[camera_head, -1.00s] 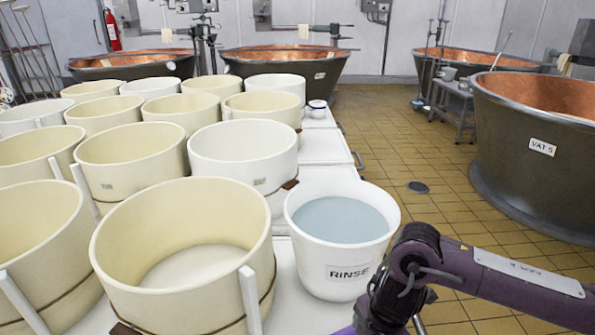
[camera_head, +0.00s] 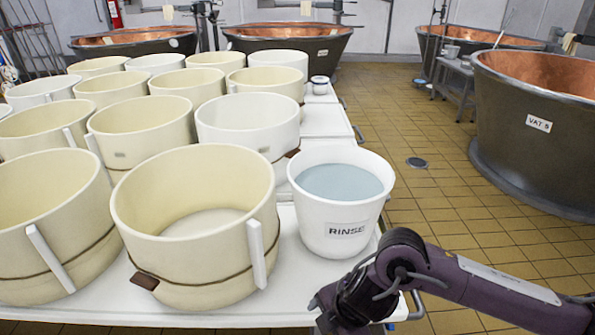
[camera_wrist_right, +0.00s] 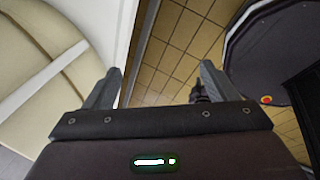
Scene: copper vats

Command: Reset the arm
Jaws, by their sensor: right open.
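My right arm (camera_head: 480,285) comes in from the lower right of the head view, bent low in front of the table's front right corner. In the right wrist view my right gripper (camera_wrist_right: 160,70) is open, its two grey fingers wide apart with nothing between them. It points past the edge of the white table, over the tiled floor. My left arm and left gripper are not in view.
A white RINSE bucket (camera_head: 342,210) of bluish liquid stands on the white table (camera_head: 225,318) near my arm. Several cream moulds (camera_head: 190,240) crowd its left. A copper vat (camera_head: 525,140) stands at right. The tiled floor (camera_head: 430,180) between is mostly clear.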

